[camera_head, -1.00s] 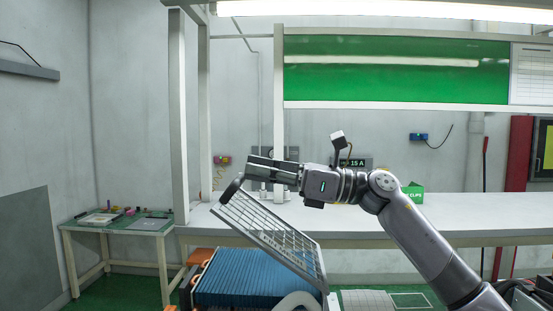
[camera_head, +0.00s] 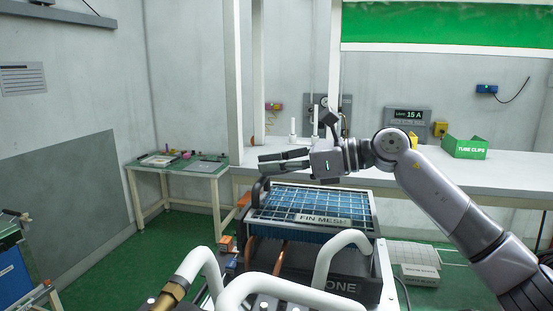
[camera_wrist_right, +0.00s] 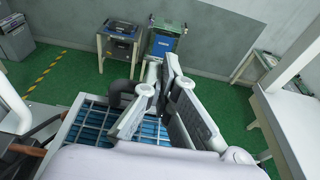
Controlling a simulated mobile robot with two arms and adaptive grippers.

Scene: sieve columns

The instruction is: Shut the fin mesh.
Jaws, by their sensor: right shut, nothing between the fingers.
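The fin mesh (camera_head: 325,221), a silver grid frame with a dark curved handle (camera_head: 261,190), lies almost flat over the blue fins (camera_head: 262,235) in the head view. I cannot tell whether its frame is fully seated. My right gripper (camera_head: 262,162) is shut and empty, just above the mesh's far left corner, near the handle. In the right wrist view, the gripper (camera_wrist_right: 163,66) hides part of the mesh (camera_wrist_right: 84,128), and the handle (camera_wrist_right: 121,91) shows beside a finger. I cannot tell whether they touch. My left gripper is not in view.
White curved pipes (camera_head: 285,290) stand in front of the mesh. A white bench (camera_head: 480,174) runs behind it, with a green box (camera_head: 466,147) on top. A small green-topped table (camera_head: 178,166) stands at the left. Green floor is open between.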

